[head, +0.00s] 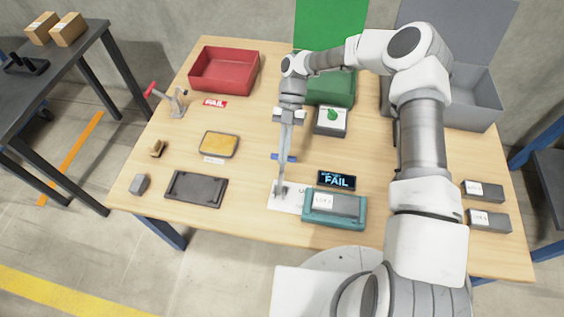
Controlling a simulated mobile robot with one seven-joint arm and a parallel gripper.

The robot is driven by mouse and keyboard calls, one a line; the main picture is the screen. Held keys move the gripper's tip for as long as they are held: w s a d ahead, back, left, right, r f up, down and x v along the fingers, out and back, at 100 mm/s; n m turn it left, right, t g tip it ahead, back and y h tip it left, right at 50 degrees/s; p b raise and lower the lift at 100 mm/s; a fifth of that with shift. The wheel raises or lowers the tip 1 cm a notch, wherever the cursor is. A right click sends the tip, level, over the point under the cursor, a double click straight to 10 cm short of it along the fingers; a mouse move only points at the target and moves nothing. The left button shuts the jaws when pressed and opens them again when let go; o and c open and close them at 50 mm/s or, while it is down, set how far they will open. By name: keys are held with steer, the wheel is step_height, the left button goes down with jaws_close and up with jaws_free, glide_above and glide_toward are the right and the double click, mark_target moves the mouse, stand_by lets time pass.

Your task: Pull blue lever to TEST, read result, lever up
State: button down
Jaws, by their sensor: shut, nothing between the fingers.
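The blue lever handle (290,158) is a short crossbar at the middle of the table. It shows just at my fingers, with a grey shaft and base (280,190) below it on a white plate. My gripper (284,151) points down, shut and empty, and overlaps the handle; I cannot tell whether it touches. The lever's exact tilt is hard to tell. The small dark display (337,181) reads FAIL in light blue letters. Right in front of it, a grey labelled unit (334,205) sits in a teal fixture (308,220).
A red bin (224,70) with a FAIL label stands back left, a green bin (333,88) back middle, a grey bin (473,112) back right. A red-handled clamp (174,103), a yellow tray (219,144) and a dark tray (196,189) lie left. Two labelled units (487,221) lie right.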

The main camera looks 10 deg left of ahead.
steer(key=shift+w+f+b, duration=0.55)
steer(key=shift+w+b, duration=0.35)
steer(key=shift+b, duration=0.1)
steer(key=shift+w+d, duration=0.15)
steer(key=shift+w, duration=0.1)
steer(key=shift+r, duration=0.1)
